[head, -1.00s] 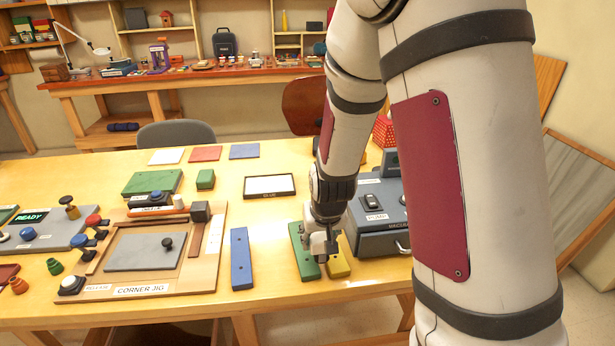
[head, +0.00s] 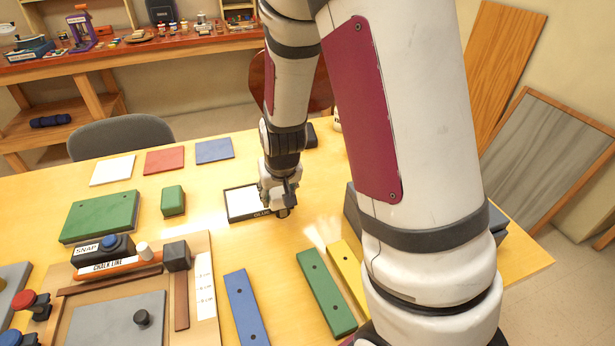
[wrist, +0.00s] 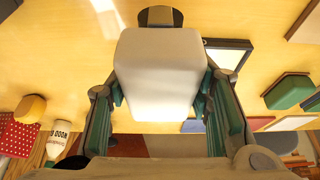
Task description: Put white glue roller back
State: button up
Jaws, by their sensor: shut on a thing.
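The white glue roller shows in the wrist view as a pale rounded block (wrist: 158,75) with a dark end (wrist: 160,17). My gripper (head: 281,200) is shut on it, with a finger on each side of the block. In the head view my gripper hides most of the roller. It is over the front right part of the glue tray (head: 233,217), a dark-rimmed tray with a white inside and a GLUE label. The tray also shows in the wrist view (wrist: 247,43), beside the roller. I cannot tell whether the roller touches the tray.
Green (head: 326,293), yellow (head: 348,268) and blue (head: 246,308) bars lie in front. A pale patch shows behind the green and yellow bars. The corner jig (head: 205,275) and chalk line (head: 115,264) are at left. A green block (head: 173,201) stands left of the tray.

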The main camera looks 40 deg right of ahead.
jog(key=w+d, duration=0.1)
jog(key=d, duration=0.3)
jog(key=w+d+f, duration=0.1)
jog(key=w+d, duration=0.1)
jog(key=d, duration=0.3)
jog(key=w+d+p, duration=0.1)
jog(key=w+d, duration=0.1)
jog(key=d, duration=0.3)
jog(key=shift+w+f, duration=0.1)
jog(key=shift+f, duration=0.05)
jog(key=shift+d+f+p, duration=0.1)
jog(key=shift+f+p, duration=0.2)
jog(key=shift+f, duration=1.45)
jog(key=shift+f, duration=0.15)
jog(key=o, duration=1.1)
